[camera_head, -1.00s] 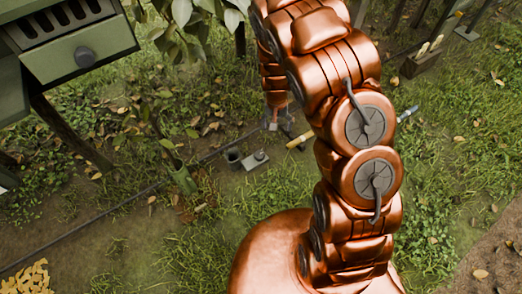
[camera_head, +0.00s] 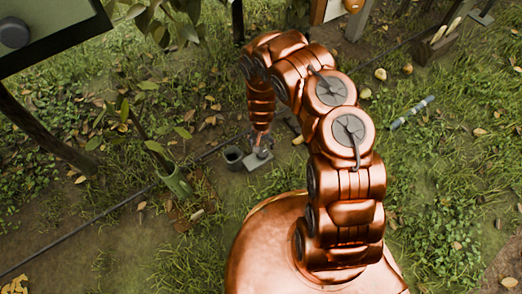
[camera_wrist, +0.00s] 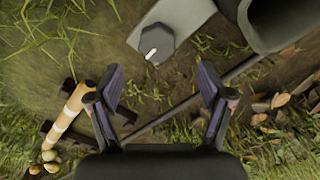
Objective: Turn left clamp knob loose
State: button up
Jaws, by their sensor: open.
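A dark faceted knob (camera_wrist: 153,42) with a white pointer mark sits on a grey plate (camera_wrist: 190,14) at the top of the wrist view. My gripper (camera_wrist: 160,68) is open and empty; its two dark fingers are spread, with the knob ahead of the gap between them and not between the pads. In the head view my gripper (camera_head: 262,145) hangs low over the small grey plate (camera_head: 257,161) on the ground; its fingers are too small there to judge. The frames do not show clearly whether this is the left clamp knob.
A dark open cup (camera_head: 233,158) stands beside the plate, close to my gripper's right in the wrist view (camera_wrist: 284,22). A dark rod crosses the ground behind the fingers. A green tube (camera_head: 178,184) with a sapling stands left.

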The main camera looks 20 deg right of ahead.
aim_at(262, 152)
jog(key=f+b, duration=0.1)
jog(key=f, duration=0.1)
jog(key=f+b, duration=0.2)
jog(key=f, duration=0.1)
jog(key=f+b, duration=0.1)
jog(key=f, duration=0.1)
jog(key=shift+d+f, duration=0.15)
jog(key=shift+d, duration=0.15)
jog(key=c, duration=1.2)
